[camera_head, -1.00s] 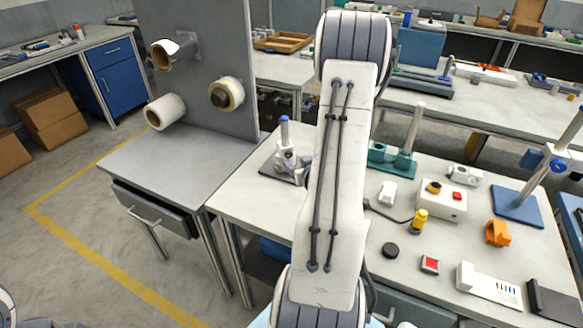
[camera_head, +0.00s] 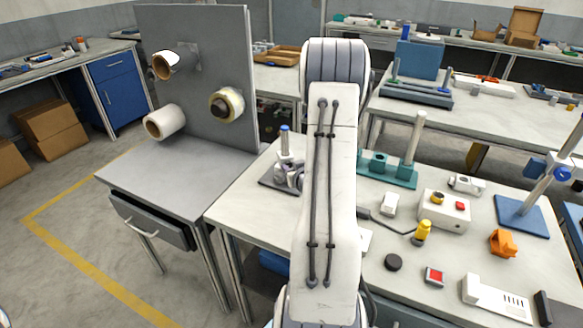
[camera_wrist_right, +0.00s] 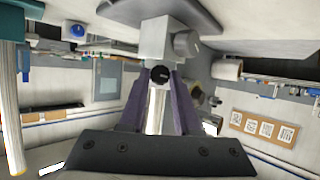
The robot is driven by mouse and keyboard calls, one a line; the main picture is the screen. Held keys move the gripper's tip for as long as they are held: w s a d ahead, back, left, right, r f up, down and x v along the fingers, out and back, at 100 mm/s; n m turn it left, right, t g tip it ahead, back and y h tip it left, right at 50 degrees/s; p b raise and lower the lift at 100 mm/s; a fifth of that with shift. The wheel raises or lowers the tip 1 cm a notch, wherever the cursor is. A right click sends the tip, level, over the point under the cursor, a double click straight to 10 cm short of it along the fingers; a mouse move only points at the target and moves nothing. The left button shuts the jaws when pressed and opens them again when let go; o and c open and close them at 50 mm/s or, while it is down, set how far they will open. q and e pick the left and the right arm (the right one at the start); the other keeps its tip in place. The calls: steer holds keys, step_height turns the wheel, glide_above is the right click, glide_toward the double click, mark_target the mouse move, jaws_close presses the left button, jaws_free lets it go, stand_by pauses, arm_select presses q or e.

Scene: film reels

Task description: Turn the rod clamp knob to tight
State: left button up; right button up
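A small rod stand with a blue-topped rod (camera_head: 285,142) stands on a dark base near the left end of the white workbench. Its grey clamp block (camera_wrist_right: 158,38) shows in the right wrist view, with a round grey part on its side. The black rod clamp knob (camera_wrist_right: 160,76) faces the wrist camera. My right gripper (camera_wrist_right: 161,80) has its purple fingers on either side of this knob, and they look closed onto it. In the head view my right arm covers much of the middle, and the clamp is small there. My left gripper is not in view.
A teal block with a rod (camera_head: 388,172), a white control box (camera_head: 443,214), a black disc (camera_head: 393,262) and an orange part (camera_head: 502,243) stand on the bench right of my arm. A grey panel with rolls (camera_head: 200,70) rises at left.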

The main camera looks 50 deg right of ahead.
jaws_close()
steer(key=shift+m, duration=0.3)
steer(key=shift+s+d+m+t+y+p, duration=0.15)
steer(key=shift+m+t+y+p, duration=0.25)
steer(key=shift+m+y+p, duration=0.35)
steer(key=shift+d+m+t+y+p, duration=0.1)
steer(key=shift+m+t+y+p, duration=0.55)
steer(key=shift+m, duration=0.7)
steer(key=shift+f, duration=0.1)
steer(key=o, duration=0.9)
jaws_free()
steer(key=shift+o, duration=0.2)
